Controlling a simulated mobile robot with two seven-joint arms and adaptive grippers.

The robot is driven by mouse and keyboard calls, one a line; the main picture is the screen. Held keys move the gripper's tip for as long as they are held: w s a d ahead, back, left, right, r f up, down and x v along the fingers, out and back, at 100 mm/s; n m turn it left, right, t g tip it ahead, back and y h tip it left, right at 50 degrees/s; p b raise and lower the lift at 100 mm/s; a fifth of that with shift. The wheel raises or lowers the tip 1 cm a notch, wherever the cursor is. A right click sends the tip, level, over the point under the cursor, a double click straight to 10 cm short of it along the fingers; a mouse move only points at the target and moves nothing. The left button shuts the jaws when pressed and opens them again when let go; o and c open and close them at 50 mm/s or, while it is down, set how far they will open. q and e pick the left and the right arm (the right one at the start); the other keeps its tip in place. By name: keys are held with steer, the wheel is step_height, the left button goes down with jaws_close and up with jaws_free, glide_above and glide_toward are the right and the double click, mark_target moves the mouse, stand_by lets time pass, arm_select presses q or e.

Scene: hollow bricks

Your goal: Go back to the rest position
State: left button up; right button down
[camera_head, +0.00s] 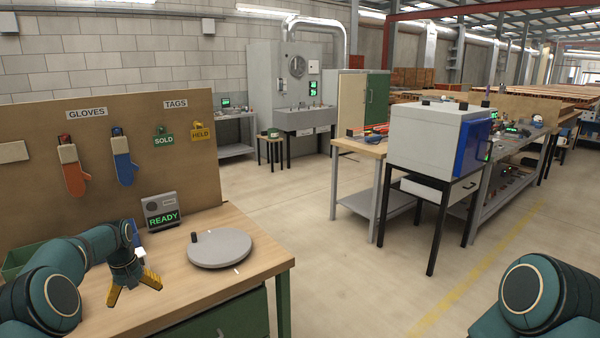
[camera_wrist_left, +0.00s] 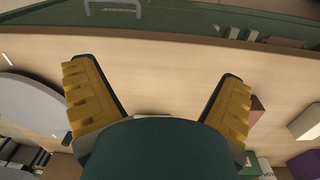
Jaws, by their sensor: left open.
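My left gripper (camera_head: 134,286) is open over the wooden workbench (camera_head: 240,285), its yellow fingers spread and pointing down. In the left wrist view the two yellow fingers of my left gripper (camera_wrist_left: 158,105) are wide apart, with bare wood between them. The gripper holds nothing. My right arm shows only as a dark teal link at the lower right of the head view; its gripper is out of view.
A grey round turntable (camera_head: 219,247) with a small black knob lies right of the left gripper. A READY display (camera_head: 162,212) stands behind it. A pegboard (camera_head: 100,150) with gloves and tags rises at the back. Open floor (camera_head: 340,270) lies right of the bench.

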arm_select(q)
steer(key=s+d+f+m+h, duration=0.1)
steer(key=s+d+f, duration=0.1)
steer(key=d+f, duration=0.45)
steer(key=s+d+f+m+t+h, duration=0.1)
steer(key=s+d+f+m, duration=0.2)
steer(key=d, duration=0.7)
steer(key=s+d+f+h, duration=0.1)
steer(key=s+d+f, duration=0.1)
steer(key=d+f, duration=0.6)
steer(key=s+d, duration=0.6)
steer(key=s, duration=0.5)
steer(key=s+d+f+m, duration=0.1)
steer(key=s+d, duration=0.6)
steer(key=s, duration=0.4)
steer(key=shift+d, duration=0.2)
steer(key=shift+s, duration=0.1)
